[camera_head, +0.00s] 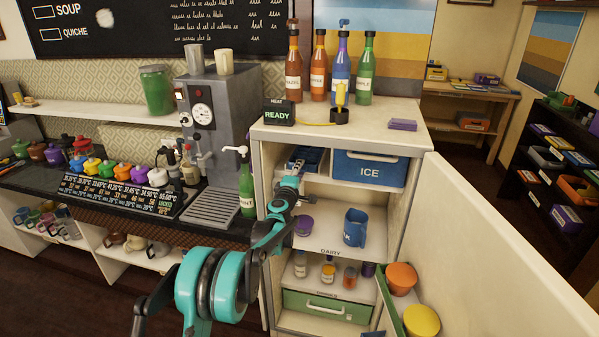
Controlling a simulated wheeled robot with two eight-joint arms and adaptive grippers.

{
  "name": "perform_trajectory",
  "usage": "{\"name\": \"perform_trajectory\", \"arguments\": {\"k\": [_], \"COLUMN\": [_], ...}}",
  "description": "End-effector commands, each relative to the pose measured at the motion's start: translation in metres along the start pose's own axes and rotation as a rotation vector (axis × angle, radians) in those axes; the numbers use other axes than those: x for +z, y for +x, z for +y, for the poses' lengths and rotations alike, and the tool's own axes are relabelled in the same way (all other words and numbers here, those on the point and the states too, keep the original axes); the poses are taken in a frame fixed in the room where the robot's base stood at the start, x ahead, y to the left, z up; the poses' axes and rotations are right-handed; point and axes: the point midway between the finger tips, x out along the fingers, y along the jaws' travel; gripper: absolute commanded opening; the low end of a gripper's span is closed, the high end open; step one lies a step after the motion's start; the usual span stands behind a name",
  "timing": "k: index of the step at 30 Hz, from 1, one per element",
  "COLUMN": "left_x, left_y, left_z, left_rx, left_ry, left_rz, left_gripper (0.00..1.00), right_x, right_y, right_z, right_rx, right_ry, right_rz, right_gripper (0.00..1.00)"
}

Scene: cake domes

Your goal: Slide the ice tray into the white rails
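A blue open tray (312,156), which looks like the ice tray, is in the upper left bay of the white open fridge (264,160). It is left of the blue bin marked ICE (370,172). My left gripper (297,167) is at the tray's front left part, seen from behind and small. I cannot tell whether its fingers are shut on the tray or only beside it. The gripper and wrist hide part of the tray's front. The white rails are not clearly distinguishable in the bay. My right gripper is not in view.
Below, the DAIRY shelf holds a purple jar (304,225) and a blue mug (355,228). The fridge door (490,240) stands open at the right, with orange and yellow tubs. Bottles (364,75) stand on top. A coffee machine (218,120) and green bottle (246,188) are close on the left.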

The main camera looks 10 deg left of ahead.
Motion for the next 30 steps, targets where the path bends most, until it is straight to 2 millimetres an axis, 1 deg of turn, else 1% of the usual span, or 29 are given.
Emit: {"name": "perform_trajectory", "arguments": {"k": [4,15,18,21,30], "left_x": [0.0,0.0,0.0,0.0,0.0], "left_y": [-0.01,-0.049,-0.056,-0.06,-0.061], "left_z": [0.0,0.0,0.0,0.0,0.0], "left_rx": [0.0,0.0,0.0,0.0,0.0], "left_ry": [0.0,0.0,0.0,0.0,0.0], "left_rz": [0.0,0.0,0.0,0.0,0.0], "left_gripper": [0.33,0.33,0.33,0.33,0.33], "right_x": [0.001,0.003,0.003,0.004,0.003], "right_y": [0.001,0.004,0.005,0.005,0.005], "right_z": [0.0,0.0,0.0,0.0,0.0], "right_rx": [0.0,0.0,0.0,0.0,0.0], "right_ry": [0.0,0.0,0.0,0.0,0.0], "right_rz": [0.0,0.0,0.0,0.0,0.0], "right_gripper": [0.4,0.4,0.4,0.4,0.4]}}
